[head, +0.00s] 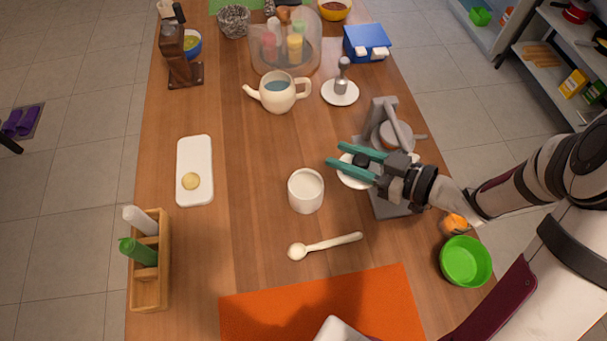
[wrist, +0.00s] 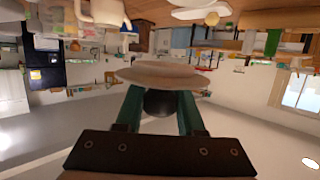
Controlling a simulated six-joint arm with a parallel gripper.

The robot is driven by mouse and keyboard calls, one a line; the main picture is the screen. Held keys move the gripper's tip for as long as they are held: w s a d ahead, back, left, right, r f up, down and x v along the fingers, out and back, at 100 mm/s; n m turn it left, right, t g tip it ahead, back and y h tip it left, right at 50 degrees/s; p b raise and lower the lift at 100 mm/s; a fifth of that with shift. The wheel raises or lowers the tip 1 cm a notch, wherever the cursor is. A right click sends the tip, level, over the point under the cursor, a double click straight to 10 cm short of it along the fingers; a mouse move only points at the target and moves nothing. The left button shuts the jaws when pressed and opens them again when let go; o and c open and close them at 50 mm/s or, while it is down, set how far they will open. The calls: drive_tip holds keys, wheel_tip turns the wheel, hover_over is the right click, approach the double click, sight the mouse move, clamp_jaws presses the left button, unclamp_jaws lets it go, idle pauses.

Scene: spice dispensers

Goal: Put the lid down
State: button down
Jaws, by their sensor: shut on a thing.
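My gripper (head: 335,155) has teal fingers and is shut on the lid's dark knob (wrist: 160,103), which sits between the fingers in the wrist view. The lid (wrist: 160,74) is a pale round disc. In the head view the white lid (head: 351,181) shows partly beneath the fingers, in front of the grey stand. I cannot tell its height above the table. An open white pot (head: 306,194) stands on the table to the left of and nearer than the gripper.
A grey machine (head: 385,118) stands close behind the gripper. A white spoon (head: 325,246) lies in front of the pot, and an orange mat (head: 320,308) lies nearer. A teapot (head: 278,94) is farther back. A white tray (head: 195,155) lies left. Bare wood lies between tray and pot.

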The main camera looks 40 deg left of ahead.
hover_over(295, 173)
drive_tip(key=d, duration=0.1)
wheel_tip(295, 173, down, 6)
drive_tip(key=shift+s+a+f, duration=0.1)
drive_tip(key=shift+s+f, duration=0.15)
drive_tip(key=shift+f, duration=0.65)
drive_tip(key=shift+s+a+f, duration=0.1)
drive_tip(key=shift+s+f, duration=0.1)
drive_tip(key=shift+f, duration=0.7)
drive_tip(key=shift+f, duration=0.1)
drive_tip(key=c, duration=0.5)
unclamp_jaws()
drive_tip(key=shift+f, duration=0.1)
drive_tip(key=shift+o, duration=0.4)
drive_tip(key=v, duration=1.5)
drive_tip(key=shift+d, duration=0.4)
